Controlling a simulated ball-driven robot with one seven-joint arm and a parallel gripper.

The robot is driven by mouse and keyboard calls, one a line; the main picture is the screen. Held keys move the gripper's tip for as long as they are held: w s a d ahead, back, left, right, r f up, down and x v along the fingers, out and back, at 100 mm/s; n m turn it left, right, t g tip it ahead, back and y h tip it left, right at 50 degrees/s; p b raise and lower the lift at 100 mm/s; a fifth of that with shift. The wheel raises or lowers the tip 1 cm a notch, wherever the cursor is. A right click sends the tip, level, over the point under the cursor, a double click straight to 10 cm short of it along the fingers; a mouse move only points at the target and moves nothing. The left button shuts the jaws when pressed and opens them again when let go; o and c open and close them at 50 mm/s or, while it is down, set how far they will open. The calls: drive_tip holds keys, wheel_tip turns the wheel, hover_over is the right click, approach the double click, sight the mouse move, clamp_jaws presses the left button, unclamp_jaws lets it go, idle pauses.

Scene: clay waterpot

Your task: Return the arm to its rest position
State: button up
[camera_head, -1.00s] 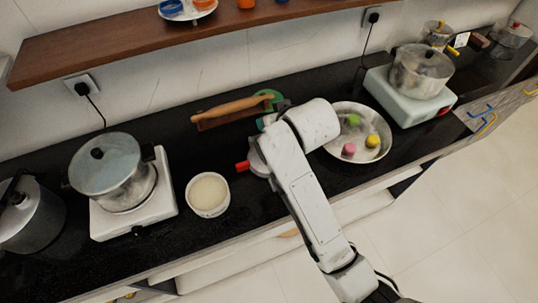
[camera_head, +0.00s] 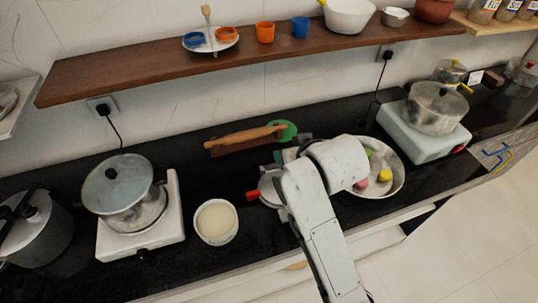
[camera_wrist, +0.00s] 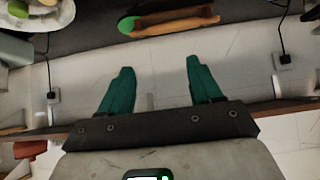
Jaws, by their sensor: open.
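My gripper (camera_wrist: 158,80) shows in the wrist view with its two teal fingers wide apart and nothing between them. In the head view my white arm reaches in from the bottom over the dark counter. There the gripper is mostly hidden behind the arm, with a bit of teal (camera_head: 289,156) showing near the rolling pin (camera_head: 245,137). The wrist view also shows the rolling pin (camera_wrist: 178,22) at the top, beyond the fingertips and apart from them.
A metal pan (camera_head: 397,180) with small coloured items lies right of my arm, partly covered by it. A white bowl (camera_head: 215,222) and a pot (camera_head: 122,193) on a burner stand left. Another pot (camera_head: 436,108) stands right. A wooden shelf (camera_head: 160,66) runs above the counter.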

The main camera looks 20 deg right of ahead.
drive_tip(key=s+d+f+g+b, duration=0.1)
drive_tip(key=s+d+f+g, duration=0.1)
drive_tip(key=s+f, duration=0.5)
drive_tip(key=s+d+f+g+b, duration=0.2)
drive_tip(key=s+f, duration=0.4)
drive_tip(key=f, duration=0.1)
drive_tip(key=shift+s+d, duration=0.3)
drive_tip(key=shift+s, duration=0.1)
drive_tip(key=s+d+f+g, duration=0.1)
drive_tip(key=s+f, duration=0.1)
drive_tip(key=s, duration=0.3)
drive_tip(key=s+d+f+g+b, duration=0.1)
drive_tip(key=s+f, duration=0.2)
drive_tip(key=s, duration=0.3)
drive_tip(key=s+d+f+g+b, duration=0.1)
drive_tip(key=s+f+g, duration=0.1)
drive_tip(key=s, duration=0.3)
drive_tip(key=shift+s+f+m, duration=0.4)
drive_tip(key=shift+f, duration=0.15)
drive_tip(key=shift+c, duration=0.4)
drive_tip(key=shift+s+d, duration=0.1)
drive_tip(key=shift+s, duration=0.3)
drive_tip(key=shift+c, duration=0.8)
